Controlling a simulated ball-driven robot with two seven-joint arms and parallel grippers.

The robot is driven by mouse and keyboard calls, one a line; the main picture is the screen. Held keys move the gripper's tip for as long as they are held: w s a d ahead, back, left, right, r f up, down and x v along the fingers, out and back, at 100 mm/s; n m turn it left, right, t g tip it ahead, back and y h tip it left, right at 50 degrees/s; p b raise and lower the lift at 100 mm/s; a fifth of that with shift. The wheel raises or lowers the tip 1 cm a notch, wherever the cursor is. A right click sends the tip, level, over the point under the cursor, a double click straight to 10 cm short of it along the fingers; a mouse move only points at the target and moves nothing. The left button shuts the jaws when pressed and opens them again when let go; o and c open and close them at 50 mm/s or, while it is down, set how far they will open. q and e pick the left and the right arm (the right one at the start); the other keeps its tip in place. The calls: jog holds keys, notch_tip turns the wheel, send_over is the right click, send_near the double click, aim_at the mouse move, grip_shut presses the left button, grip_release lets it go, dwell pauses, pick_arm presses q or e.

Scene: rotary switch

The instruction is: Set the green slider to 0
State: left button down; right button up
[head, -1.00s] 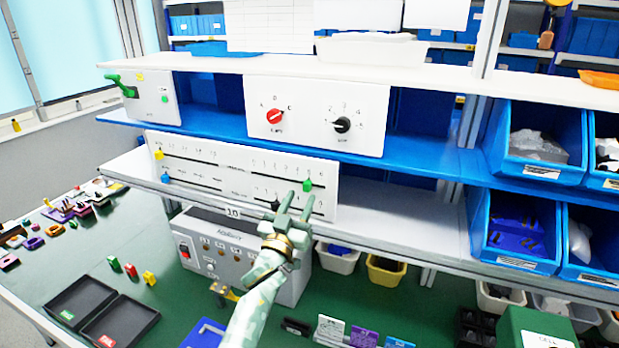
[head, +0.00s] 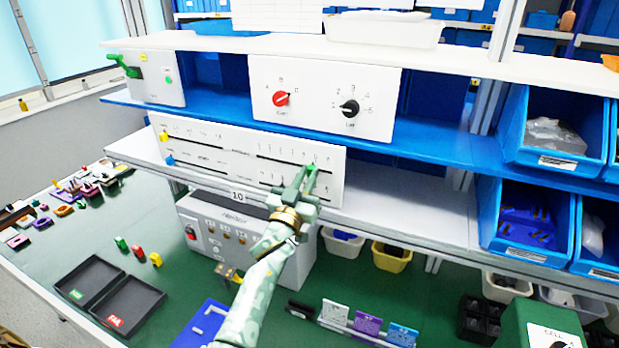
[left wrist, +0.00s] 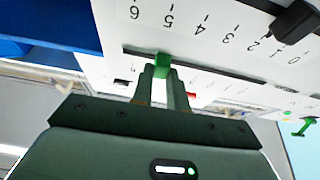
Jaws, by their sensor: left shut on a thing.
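The green slider (head: 312,167) sits on the upper right track of the white slider panel (head: 240,160). My left gripper (head: 304,180) is at it, with its fingertips around the slider. In the left wrist view, my left gripper (left wrist: 164,85) is shut on the green slider (left wrist: 162,60), close to the track. The scale there reads upside down, and the slider is near the 5 and 6 end. The low numbers lie to the right in that view. My right gripper is not in view.
A yellow slider (head: 164,136) and a blue slider (head: 170,161) are on the panel's left. A black knob (left wrist: 295,20) shows right of my gripper in the left wrist view. The shelf board (head: 420,205) right of the panel is clear. A grey control box (head: 225,235) stands below.

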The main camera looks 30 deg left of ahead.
pick_arm(q)
jog(key=a, duration=1)
jog(key=s+a, duration=0.1)
jog(key=a, duration=0.4)
jog(key=shift+p, duration=0.3)
jog(key=shift+a, duration=0.1)
jog(key=c, duration=1.6)
grip_release()
jog(key=shift+o, duration=1.2)
jog(key=shift+w+a+f, duration=0.1)
jog(key=shift+a, duration=0.05)
jog(key=shift+s+f, duration=0.15)
jog(key=shift+s, duration=0.15)
jog(key=b+v, duration=0.1)
jog(key=v, duration=1.4)
jog(key=shift+s, duration=0.35)
